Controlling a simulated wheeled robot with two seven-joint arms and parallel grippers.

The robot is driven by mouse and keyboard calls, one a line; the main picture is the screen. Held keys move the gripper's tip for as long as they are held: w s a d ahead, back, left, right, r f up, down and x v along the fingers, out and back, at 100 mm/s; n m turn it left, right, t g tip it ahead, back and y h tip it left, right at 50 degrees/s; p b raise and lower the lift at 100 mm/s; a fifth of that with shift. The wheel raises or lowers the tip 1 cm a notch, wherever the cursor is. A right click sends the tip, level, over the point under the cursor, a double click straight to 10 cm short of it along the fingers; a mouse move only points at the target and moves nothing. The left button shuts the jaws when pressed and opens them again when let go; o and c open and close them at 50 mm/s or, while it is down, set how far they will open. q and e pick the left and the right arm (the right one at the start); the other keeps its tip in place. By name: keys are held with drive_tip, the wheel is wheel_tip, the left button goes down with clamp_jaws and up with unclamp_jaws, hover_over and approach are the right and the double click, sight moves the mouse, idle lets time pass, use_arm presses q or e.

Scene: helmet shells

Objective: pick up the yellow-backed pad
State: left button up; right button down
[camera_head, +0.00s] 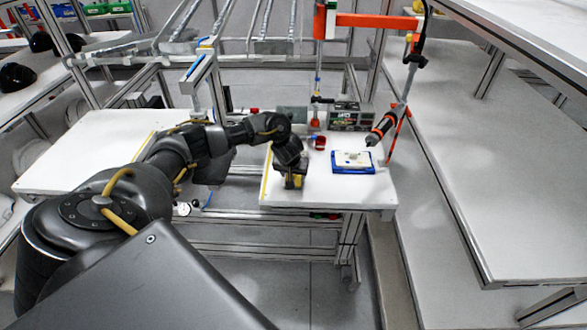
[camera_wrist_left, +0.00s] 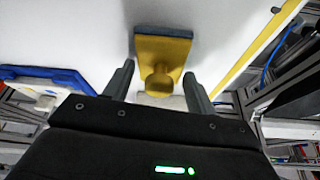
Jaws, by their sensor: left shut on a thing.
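The yellow-backed pad (camera_wrist_left: 168,50) shows in the left wrist view on the white table, with a rounded yellow knob and a dark edge at its far end. My left gripper (camera_wrist_left: 158,72) has one finger on each side of the knob and is shut on the pad. In the head view my left gripper (camera_head: 292,172) points down at the front left part of the table, and a bit of the yellow pad (camera_head: 293,183) shows under it. The exact finger contact is hard to see. My right gripper is not in view.
A blue tray (camera_head: 370,169) with a pale part on it lies to the right on the white table (camera_head: 325,195). A black and orange tool (camera_head: 384,127) hangs by the right edge. A dark box (camera_head: 350,117) stands at the back. A yellow strip marks the left edge.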

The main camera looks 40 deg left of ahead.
use_arm(q)
drive_tip(key=shift+r, duration=0.35)
drive_tip(key=shift+c, duration=0.9)
wheel_tip(320, 180, up, 3)
drive_tip(key=shift+f, duration=0.2)
drive_tip(key=s+r, duration=0.1)
drive_tip(key=r, duration=0.1)
drive_tip(key=s+r, duration=0.2)
drive_tip(key=shift+s+d+p, duration=0.1)
drive_tip(key=shift+d+p, duration=0.1)
drive_tip(key=shift+p, duration=0.15)
drive_tip(key=s+d+r+p, duration=0.1)
drive_tip(key=s+r+p, duration=0.4)
drive_tip(key=s, duration=0.5)
drive_tip(key=shift+s+d+r, duration=0.2)
drive_tip(key=shift+s+r, duration=0.1)
drive_tip(key=shift+s, duration=0.05)
